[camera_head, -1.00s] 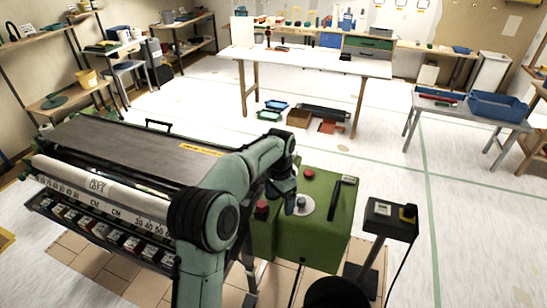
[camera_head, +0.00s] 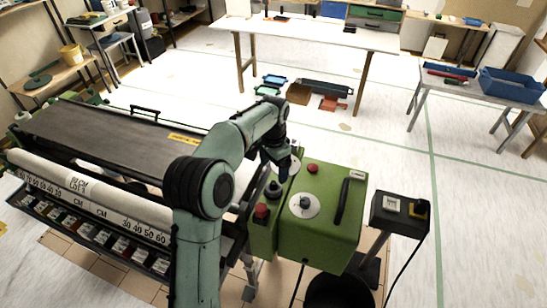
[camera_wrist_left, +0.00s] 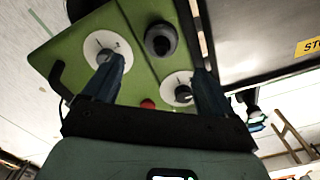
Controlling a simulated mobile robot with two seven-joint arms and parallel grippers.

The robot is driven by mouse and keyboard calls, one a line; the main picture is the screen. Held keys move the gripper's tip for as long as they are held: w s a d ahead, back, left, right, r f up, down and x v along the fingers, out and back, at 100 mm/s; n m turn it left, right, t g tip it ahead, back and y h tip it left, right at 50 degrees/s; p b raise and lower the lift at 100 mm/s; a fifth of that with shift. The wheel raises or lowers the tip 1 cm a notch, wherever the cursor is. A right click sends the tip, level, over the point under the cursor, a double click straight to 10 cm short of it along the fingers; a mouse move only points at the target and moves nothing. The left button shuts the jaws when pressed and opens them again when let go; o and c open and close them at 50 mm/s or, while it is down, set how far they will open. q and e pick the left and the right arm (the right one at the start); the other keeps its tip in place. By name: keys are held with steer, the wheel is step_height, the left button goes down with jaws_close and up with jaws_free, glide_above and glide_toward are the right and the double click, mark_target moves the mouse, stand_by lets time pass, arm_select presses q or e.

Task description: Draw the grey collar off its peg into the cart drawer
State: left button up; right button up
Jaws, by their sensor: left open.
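A dark grey round piece, which looks like the grey collar (camera_head: 274,190), sits on the left part of the green machine housing. I cannot pick out the cart drawer. My right gripper is not in view.
A front white dial (camera_head: 303,205), a red knob (camera_head: 261,212), a red button (camera_head: 313,168) and a black handle (camera_head: 345,197) crowd the housing. A control box (camera_head: 400,212) stands at right. A grey table (camera_head: 450,93) holds blue bins. Open floor lies beyond.

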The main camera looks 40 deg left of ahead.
mark_target(273, 182)
arm_select(q)
step_height(273, 182, down, 10)
steer(key=shift+a+r+b, duration=0.1)
steer(key=shift+r+b, duration=0.15)
steer(key=shift+b, duration=0.15)
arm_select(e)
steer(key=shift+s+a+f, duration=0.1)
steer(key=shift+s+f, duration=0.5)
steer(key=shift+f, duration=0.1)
arm_select(q)
steer(key=c, duration=1.3)
steer(key=shift+o, duration=0.2)
steer(key=shift+r+p, duration=1.45)
steer(key=shift+r, duration=1.95)
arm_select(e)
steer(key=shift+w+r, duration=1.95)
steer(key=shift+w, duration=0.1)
arm_select(q)
step_height(273, 182, up, 2)
steer(key=shift+r, duration=1)
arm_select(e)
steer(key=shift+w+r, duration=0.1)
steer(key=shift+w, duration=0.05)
